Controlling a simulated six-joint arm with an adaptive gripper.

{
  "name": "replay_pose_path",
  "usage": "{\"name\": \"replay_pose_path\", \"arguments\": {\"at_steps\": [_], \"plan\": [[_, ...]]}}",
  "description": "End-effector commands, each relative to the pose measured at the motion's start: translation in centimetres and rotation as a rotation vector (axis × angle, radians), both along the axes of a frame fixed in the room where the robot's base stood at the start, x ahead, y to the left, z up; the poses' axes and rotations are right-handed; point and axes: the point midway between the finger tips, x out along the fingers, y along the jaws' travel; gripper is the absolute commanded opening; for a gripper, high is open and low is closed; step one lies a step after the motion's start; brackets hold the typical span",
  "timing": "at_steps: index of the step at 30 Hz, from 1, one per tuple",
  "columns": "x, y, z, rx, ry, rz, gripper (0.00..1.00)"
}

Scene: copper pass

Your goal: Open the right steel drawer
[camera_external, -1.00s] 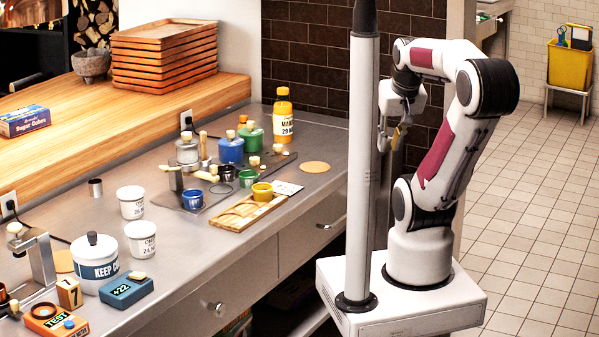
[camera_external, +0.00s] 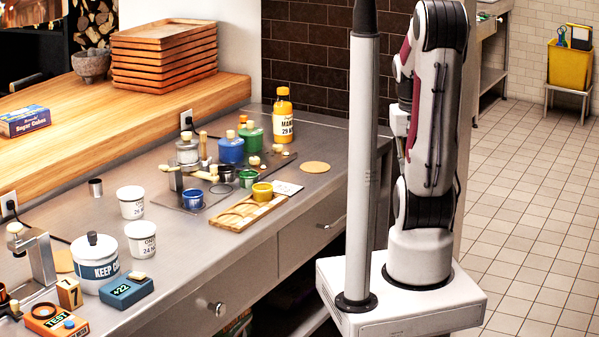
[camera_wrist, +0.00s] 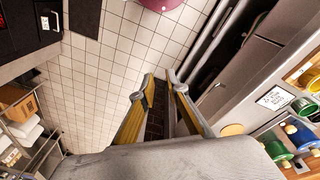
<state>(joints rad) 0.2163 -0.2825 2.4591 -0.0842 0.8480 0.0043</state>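The right steel drawer (camera_external: 305,238) is under the counter in the external view. It looks shut, with its handle (camera_external: 331,223) facing the aisle. In the wrist view, grey steel fronts (camera_wrist: 245,70) run below the counter edge on the right; I cannot tell for sure which drawer shows there. My gripper (camera_wrist: 161,84) points down beside the counter with its two yellow-sided fingers apart and nothing seen between them. It touches no drawer or handle that I can see. In the external view my gripper is hidden behind the post and my arm.
The white post (camera_external: 361,170) stands in front of my arm. The counter (camera_external: 200,245) carries paint jars, a wooden tray (camera_external: 235,214) and a cork disc (camera_external: 315,167). The tiled floor (camera_external: 540,220) on the right is open.

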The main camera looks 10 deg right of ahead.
Motion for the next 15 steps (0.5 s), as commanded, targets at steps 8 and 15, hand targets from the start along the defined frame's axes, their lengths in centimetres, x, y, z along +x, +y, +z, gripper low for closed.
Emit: {"name": "replay_pose_path", "arguments": {"at_steps": [8, 15], "plan": [[1.7, -3.3, -3.2, -0.036, 0.059, -0.033, 0.15], [3.4, -6.3, -6.2, -0.065, 0.081, -0.058, 0.15]]}}
